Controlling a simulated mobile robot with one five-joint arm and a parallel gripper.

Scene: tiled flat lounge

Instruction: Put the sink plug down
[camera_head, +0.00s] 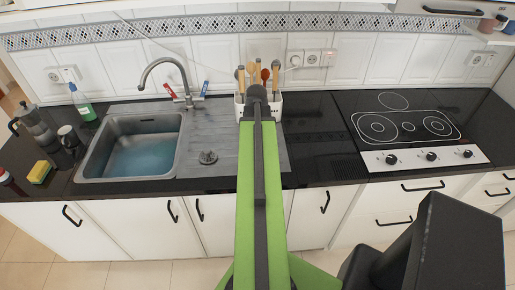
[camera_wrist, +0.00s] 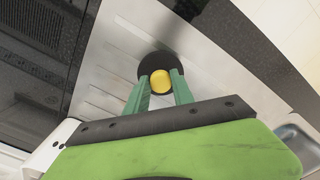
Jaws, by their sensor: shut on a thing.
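My gripper (camera_wrist: 159,78) shows in the wrist view, its two green fingers closed on the yellow knob of a black round disc, which I take to be the sink plug (camera_wrist: 147,64). The plug is over the grey ribbed drainboard (camera_wrist: 112,68); whether it touches the surface I cannot tell. In the head view my green arm reaches forward over the counter and hides the fingers and plug. The drainboard (camera_head: 165,130) lies right of the steel sink basin (camera_head: 180,150), which holds bluish water. A small round dark fitting (camera_head: 208,157) sits on the drainboard.
A white utensil holder (camera_head: 276,105) stands behind my arm. The curved tap (camera_head: 165,68) rises behind the basin. A black hob (camera_head: 405,120) lies to the right. A green bottle (camera_head: 83,104), a moka pot (camera_head: 36,124) and a yellow sponge (camera_head: 39,172) stand left.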

